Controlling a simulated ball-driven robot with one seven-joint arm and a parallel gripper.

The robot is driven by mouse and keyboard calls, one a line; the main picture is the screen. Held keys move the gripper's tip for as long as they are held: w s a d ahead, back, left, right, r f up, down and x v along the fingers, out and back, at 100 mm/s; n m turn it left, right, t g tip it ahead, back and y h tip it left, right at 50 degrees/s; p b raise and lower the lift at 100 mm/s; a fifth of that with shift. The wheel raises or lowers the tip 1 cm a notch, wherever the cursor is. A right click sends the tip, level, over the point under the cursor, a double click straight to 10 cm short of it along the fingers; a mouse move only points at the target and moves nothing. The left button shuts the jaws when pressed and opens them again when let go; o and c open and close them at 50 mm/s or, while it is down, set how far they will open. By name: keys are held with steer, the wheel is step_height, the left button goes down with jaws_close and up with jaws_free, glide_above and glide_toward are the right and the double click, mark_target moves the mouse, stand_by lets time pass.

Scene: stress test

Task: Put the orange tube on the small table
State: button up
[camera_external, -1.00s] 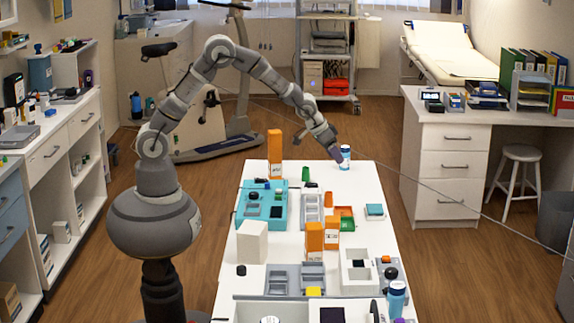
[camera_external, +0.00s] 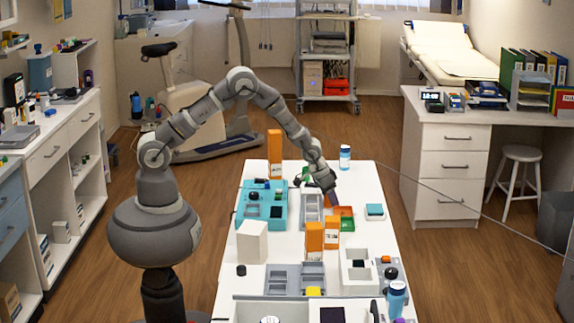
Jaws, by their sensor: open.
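I cannot make out a clear orange tube. Orange items on the white table (camera_external: 372,282) are a tall orange box (camera_external: 275,146) at the back left, two shorter orange boxes (camera_external: 314,240) near the middle, and a small orange piece (camera_external: 385,259) at the right. I cannot tell which table is the small one.
A blue-and-white bottle (camera_external: 345,158) stands at the far edge. A blue bottle (camera_external: 396,298) stands front right.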

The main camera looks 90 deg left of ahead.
steer(key=c, duration=0.8)
step_height(320, 180, up, 10)
steer(key=p, duration=0.4)
steer(key=s+d+m, duration=0.1)
steer(key=s+d, duration=0.4)
steer(key=s+d+f+m+h, duration=0.1)
steer(key=s+d+m, duration=0.1)
steer(key=s+d, duration=0.3)
steer(key=s+d+f+m, duration=0.1)
steer(key=s+d, duration=0.4)
steer(key=s, duration=0.2)
steer(key=shift+d+f+h, duration=0.1)
steer(key=shift+d+h, duration=0.3)
